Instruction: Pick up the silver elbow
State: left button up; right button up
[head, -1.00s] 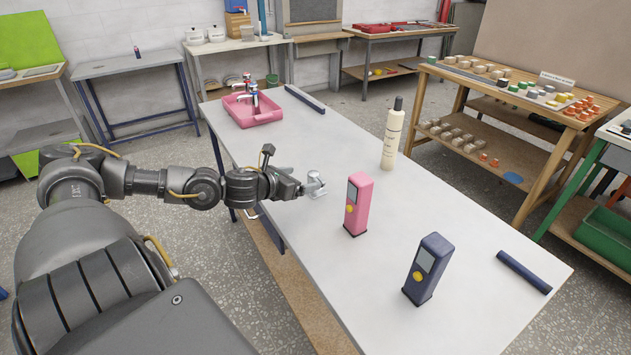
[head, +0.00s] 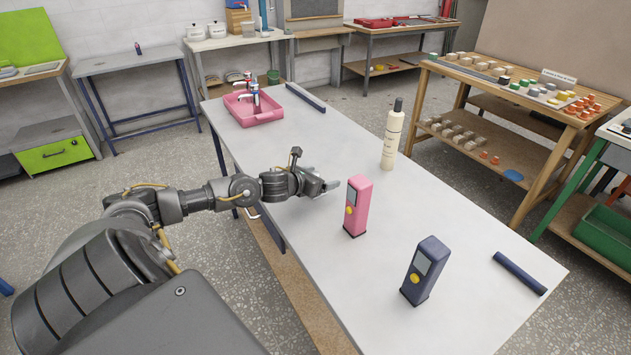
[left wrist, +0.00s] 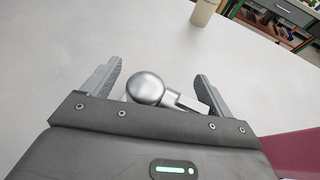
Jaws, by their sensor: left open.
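The silver elbow (left wrist: 150,88) lies on the white table (left wrist: 150,35), between the two fingers of my left gripper (left wrist: 160,85) in the left wrist view. Its rounded part faces the camera and a short squared end points right. The fingers stand apart on both sides of it, with a gap visible at the left; part of the elbow is hidden behind the gripper body. In the head view my left gripper (head: 328,187) is low over the table, left of the pink device, and hides the elbow. My right gripper is not in view.
A pink device (head: 357,205) stands close to the right of my left gripper. A navy device (head: 426,270), a cream bottle (head: 392,137), two dark bars (head: 521,273) and a pink tray (head: 252,110) with taps share the table. The table's middle behind the gripper is clear.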

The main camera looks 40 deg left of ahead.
pick_arm(q)
jog(key=shift+w, duration=0.2)
jog(key=c, duration=0.9)
jog(key=shift+c, duration=0.2)
jog(key=shift+s, duration=0.1)
jog(key=shift+r, duration=0.1)
